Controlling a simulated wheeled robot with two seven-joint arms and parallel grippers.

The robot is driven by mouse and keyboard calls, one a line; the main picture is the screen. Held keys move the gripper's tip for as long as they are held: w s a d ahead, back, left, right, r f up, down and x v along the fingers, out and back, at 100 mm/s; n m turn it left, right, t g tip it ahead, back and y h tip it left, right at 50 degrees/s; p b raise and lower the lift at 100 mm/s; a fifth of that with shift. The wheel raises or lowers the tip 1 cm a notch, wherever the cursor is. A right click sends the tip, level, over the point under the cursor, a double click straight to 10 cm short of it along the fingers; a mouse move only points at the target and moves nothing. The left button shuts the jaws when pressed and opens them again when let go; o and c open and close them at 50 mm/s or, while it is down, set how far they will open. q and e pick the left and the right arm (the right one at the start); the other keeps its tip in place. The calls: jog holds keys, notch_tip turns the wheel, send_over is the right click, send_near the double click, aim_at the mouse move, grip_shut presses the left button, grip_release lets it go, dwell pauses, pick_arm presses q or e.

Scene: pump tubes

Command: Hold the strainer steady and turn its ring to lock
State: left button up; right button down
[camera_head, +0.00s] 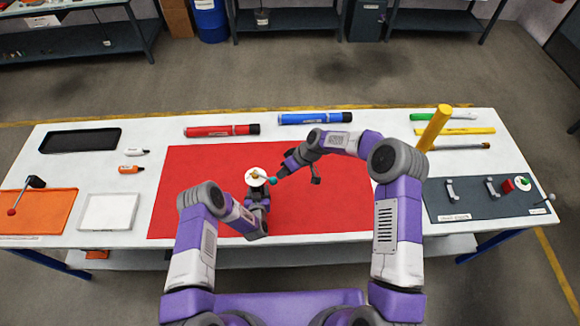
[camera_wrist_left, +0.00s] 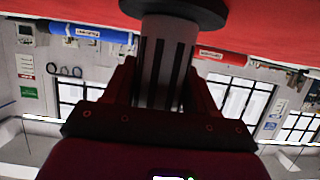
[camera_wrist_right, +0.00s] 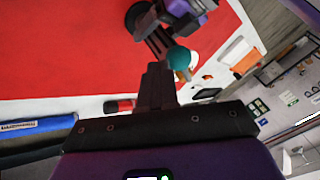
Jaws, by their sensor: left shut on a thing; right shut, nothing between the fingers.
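The strainer stands upright over the red mat. In the head view its white round top (camera_head: 252,172) shows, with an orange centre and a teal ball (camera_head: 273,181) at its right edge; I take these as the ring and its handle. My left gripper (camera_head: 258,198) is shut around the strainer's grey, dark-striped body (camera_wrist_left: 165,62), below a dark flange (camera_wrist_left: 172,10) in the left wrist view. My right gripper (camera_head: 280,174) is shut and empty, its tips right beside the teal ball (camera_wrist_right: 180,59). I cannot tell whether they touch.
The red mat (camera_head: 330,210) is otherwise bare. A red tube (camera_head: 215,131) and a blue tube (camera_head: 305,118) lie behind it. A white tray (camera_head: 108,212) and orange tray (camera_head: 50,222) are at left. A grey panel (camera_head: 475,205) with handles and a yellow post (camera_head: 434,128) are at right.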

aim_at(272, 184)
jog(key=shift+s, duration=0.1)
dwell(0.4)
jog(key=shift+s+a+m, duration=0.15)
jog(key=shift+s+m, duration=0.1)
jog(key=shift+m, duration=0.15)
jog(key=shift+s+t, duration=0.15)
jog(key=shift+t, duration=0.15)
jog(key=shift+s+a+m+t, duration=0.3)
jog(key=shift+s+m+t, duration=0.1)
jog(key=shift+s+m, duration=0.3)
jog(key=shift+s+a+m+t, duration=0.35)
jog(key=shift+s+m, duration=0.25)
jog(key=shift+m, duration=0.2)
jog(key=s+a+m+t, duration=0.1)
jog(key=s+m+h, duration=0.1)
jog(key=m, duration=0.1)
jog(key=shift+a+t, duration=0.35)
jog(key=shift+w, duration=0.15)
jog(key=shift+w+d, duration=0.2)
jog(key=shift+w, duration=0.45)
